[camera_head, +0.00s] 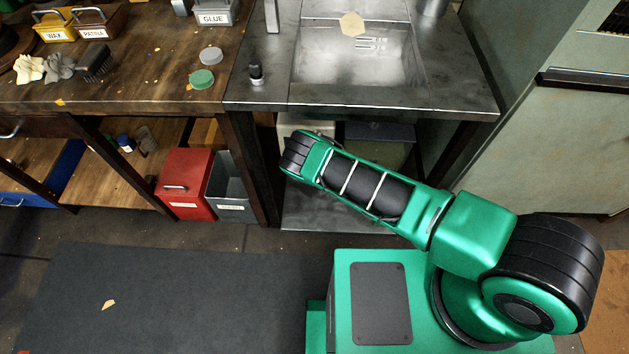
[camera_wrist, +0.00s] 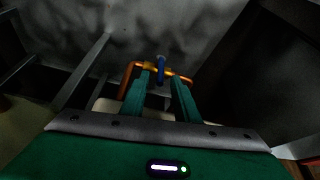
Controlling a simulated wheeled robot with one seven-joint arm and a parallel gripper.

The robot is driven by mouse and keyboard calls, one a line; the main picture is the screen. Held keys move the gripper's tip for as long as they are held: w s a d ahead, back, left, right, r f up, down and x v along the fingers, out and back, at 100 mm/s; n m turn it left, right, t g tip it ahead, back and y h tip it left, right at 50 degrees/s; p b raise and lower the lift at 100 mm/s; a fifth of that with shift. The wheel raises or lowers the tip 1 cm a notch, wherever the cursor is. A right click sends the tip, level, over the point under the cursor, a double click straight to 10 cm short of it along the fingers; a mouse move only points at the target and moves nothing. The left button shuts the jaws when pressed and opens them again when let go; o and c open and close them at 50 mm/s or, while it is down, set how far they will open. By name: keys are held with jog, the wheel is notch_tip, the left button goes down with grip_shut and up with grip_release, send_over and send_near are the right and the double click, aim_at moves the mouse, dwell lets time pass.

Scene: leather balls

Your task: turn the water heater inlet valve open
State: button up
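The inlet valve shows in the wrist view, with a blue handle (camera_wrist: 161,68) on an orange copper-coloured pipe (camera_wrist: 128,75). The handle stands roughly upright across the pipe. My gripper (camera_wrist: 163,80) points at it with its two green fingers spread apart. The handle appears between the fingertips, with a gap to either side; I cannot tell how deep it sits between them. In the head view my arm reaches toward the space under the sink, and the gripper and valve are hidden there.
The metal sink counter (camera_head: 265,95) overhangs the space below. A red box (camera_head: 185,180) and a grey bin (camera_head: 232,185) stand left of that space. A pale container (camera_head: 300,124) and a dark box (camera_head: 380,150) sit beneath the sink. A grey leg-like bar (camera_wrist: 85,72) runs left of the gripper.

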jog(key=shift+x, duration=2.15)
jog(key=shift+a, duration=0.1)
jog(key=shift+c, duration=0.3)
grip_shut()
jog(key=shift+s+a, duration=0.1)
